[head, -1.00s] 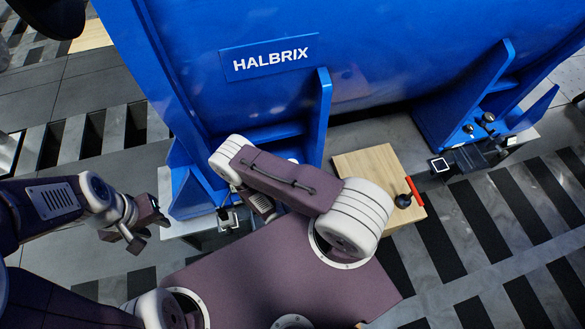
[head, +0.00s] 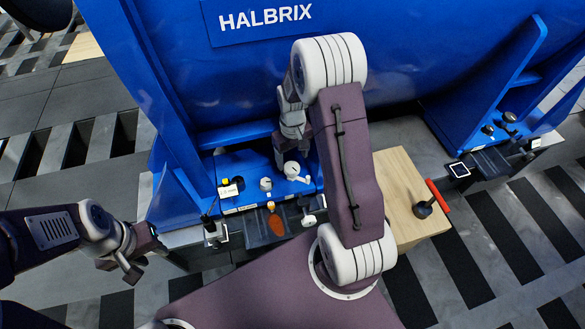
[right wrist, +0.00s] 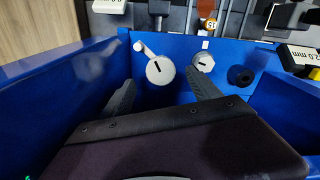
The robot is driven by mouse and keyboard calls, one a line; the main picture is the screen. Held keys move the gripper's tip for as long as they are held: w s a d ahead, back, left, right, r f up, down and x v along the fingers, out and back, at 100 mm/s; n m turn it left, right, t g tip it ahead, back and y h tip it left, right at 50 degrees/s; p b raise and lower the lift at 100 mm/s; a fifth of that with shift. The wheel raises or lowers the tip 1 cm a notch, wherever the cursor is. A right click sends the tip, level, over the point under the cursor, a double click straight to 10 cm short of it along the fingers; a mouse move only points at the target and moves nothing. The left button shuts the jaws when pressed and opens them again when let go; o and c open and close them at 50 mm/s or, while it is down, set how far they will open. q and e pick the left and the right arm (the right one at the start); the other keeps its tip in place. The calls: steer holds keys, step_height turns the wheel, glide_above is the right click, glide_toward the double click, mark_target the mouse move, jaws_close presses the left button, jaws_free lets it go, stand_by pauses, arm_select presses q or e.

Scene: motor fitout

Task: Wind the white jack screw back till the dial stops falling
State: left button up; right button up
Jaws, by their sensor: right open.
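The white jack screw (right wrist: 160,70) shows in the right wrist view as a round white head with a dark slot and a small white lever at its upper left. It also shows on the blue motor foot in the head view (head: 291,169). My right gripper (right wrist: 158,84) is open, its two dark fingers reaching down on either side of the screw head. I cannot tell whether they touch it. My left gripper (head: 143,256) is open and empty at the left, away from the foot. I cannot make out a dial reading.
A smaller white slotted head (right wrist: 203,62) and a dark hole (right wrist: 241,76) lie beside the screw. Blue walls flank the right gripper.

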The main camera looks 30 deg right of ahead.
mark_target(293, 167)
step_height(293, 167, down, 5)
steer(key=shift+b, duration=0.9)
arm_select(q)
step_height(293, 167, down, 3)
steer(key=shift+r, duration=0.15)
arm_select(e)
steer(key=c, duration=1.4)
steer(key=n+p, duration=0.2)
steer(key=p, duration=0.1)
steer(key=shift+r, duration=0.3)
steer(key=n+p, duration=0.2)
steer(key=n, duration=0.1)
steer(key=shift+d+f, duration=0.1)
arm_select(q)
step_height(293, 167, up, 6)
steer(key=p, duration=0.1)
arm_select(e)
steer(key=shift+f+n, duration=0.1)
steer(key=shift+n, duration=0.6)
arm_select(q)
steer(key=shift+r, duration=0.15)
arm_select(e)
steer(key=shift+w, duration=0.1)
